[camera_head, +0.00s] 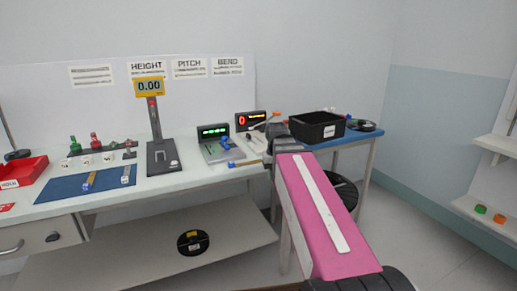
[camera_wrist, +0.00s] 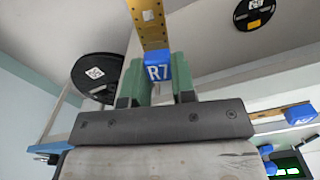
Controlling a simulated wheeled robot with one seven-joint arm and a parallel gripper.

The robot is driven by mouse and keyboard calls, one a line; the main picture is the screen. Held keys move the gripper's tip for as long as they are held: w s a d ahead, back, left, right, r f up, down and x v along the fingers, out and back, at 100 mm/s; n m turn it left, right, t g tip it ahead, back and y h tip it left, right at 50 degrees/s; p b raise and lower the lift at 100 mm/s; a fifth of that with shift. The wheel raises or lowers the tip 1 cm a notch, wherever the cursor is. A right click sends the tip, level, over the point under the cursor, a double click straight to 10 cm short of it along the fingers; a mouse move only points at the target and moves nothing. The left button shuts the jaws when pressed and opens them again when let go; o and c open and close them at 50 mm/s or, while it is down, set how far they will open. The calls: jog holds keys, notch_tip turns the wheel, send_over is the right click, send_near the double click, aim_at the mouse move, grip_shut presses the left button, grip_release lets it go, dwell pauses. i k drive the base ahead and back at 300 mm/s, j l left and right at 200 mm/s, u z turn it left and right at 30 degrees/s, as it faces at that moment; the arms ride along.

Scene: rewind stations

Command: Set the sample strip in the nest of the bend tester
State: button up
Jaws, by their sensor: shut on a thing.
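My gripper (camera_wrist: 160,88) is shut on the blue end block, marked R7, of a sample strip (camera_wrist: 154,25). The strip's gold, holed body reaches away from the green fingers, with floor and spools seen beyond it. In the head view my gripper (camera_head: 270,150) is dark and small at the table's front edge, and the held strip cannot be made out with certainty. Two display units stand there under the wall signs: one green-lit (camera_head: 212,131), one red-lit (camera_head: 249,120). The bend tester is among these, below the BEND sign (camera_head: 227,66), but I cannot tell which. Its nest is not clear.
Another gold strip (camera_head: 247,163) with a blue end lies near the table edge. A black bin (camera_head: 317,127) stands right. A height gauge (camera_head: 160,153), blue mat (camera_head: 65,188) with strips and red bin (camera_head: 22,174) are left. A labelled spool (camera_head: 193,243) lies on the lower shelf.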

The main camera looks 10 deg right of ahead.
aim_at(257, 143)
jog(key=i+l+u, duration=0.2)
jog(key=l+u, duration=0.15)
jog(key=l, duration=1.45)
jog(key=l+u, duration=0.35)
jog(key=l, duration=1.45)
